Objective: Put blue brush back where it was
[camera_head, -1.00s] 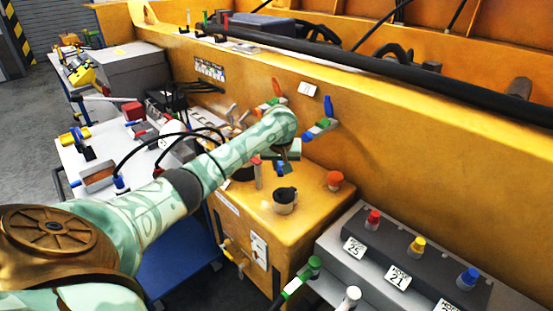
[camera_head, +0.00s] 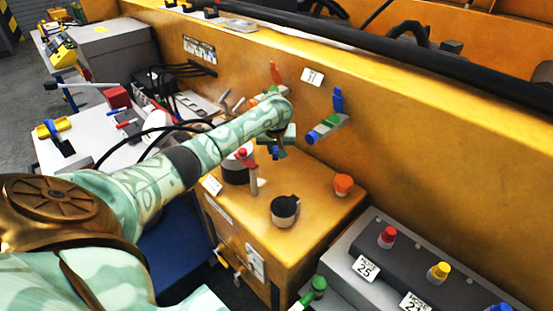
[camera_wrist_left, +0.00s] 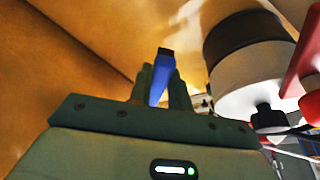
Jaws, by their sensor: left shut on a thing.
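In the left wrist view my left gripper (camera_wrist_left: 160,88) is shut on the blue brush (camera_wrist_left: 158,82), which sticks out beyond the fingertips with a dark end. In the head view my left gripper (camera_head: 277,145) is above the far part of the orange-yellow box, and a small blue part of the brush (camera_head: 275,153) shows below it. Much of the brush is hidden by the gripper. A white and dark cylinder (camera_wrist_left: 250,70) is close right of the brush in the wrist view; whether they touch cannot be told. My right gripper is out of view.
The orange-yellow box (camera_head: 310,235) carries a dark-topped cup (camera_head: 285,208) and an orange knob (camera_head: 343,184). A red-handled thing (camera_head: 248,165) stands left of the cup. A blue and green fixture (camera_head: 327,125) projects from the yellow wall. A grey panel (camera_head: 400,255) has coloured knobs.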

